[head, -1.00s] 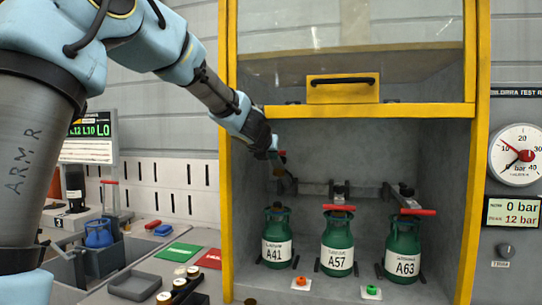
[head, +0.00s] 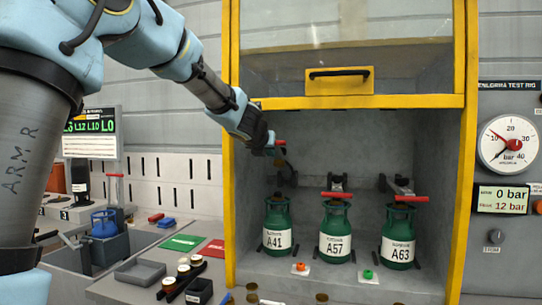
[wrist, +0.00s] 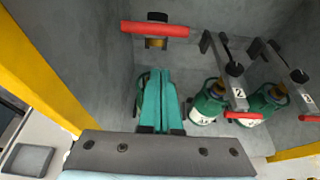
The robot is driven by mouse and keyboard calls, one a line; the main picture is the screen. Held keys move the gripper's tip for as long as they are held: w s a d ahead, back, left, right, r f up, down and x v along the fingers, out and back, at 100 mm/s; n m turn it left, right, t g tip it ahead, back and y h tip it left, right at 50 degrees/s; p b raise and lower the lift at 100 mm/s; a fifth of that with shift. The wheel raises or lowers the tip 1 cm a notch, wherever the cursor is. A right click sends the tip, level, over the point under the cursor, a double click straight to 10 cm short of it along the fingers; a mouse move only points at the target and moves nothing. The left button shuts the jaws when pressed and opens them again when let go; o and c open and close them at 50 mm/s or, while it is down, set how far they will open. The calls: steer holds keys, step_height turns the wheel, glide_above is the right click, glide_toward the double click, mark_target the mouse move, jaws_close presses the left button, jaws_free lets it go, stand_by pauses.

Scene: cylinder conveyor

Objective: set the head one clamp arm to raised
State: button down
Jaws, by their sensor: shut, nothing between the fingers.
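The head one clamp arm has a red handle (head: 281,142) at the left of the cabinet. It stands well above the other two clamp handles and above the green cylinder A41 (head: 277,227), clear of its top. In the wrist view the red handle (wrist: 155,29) shows with a brass-coloured part under it. My gripper (head: 267,143) is beside this handle in the head view. In the wrist view my teal fingers (wrist: 158,72) are together and empty, with their tips just below the handle in the picture. Whether they touch it I cannot tell. They hide part of a cylinder.
Red handles (head: 336,195) and (head: 411,198) sit low over cylinders A57 (head: 336,232) and A63 (head: 397,238). The yellow cabinet frame (head: 231,150) stands close to my arm at left. A raised window with a black handle (head: 338,73) hangs above. The gauge (head: 508,145) is at right.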

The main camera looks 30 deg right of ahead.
steer(key=r+p+v, duration=0.1)
steer(key=v, duration=0.7)
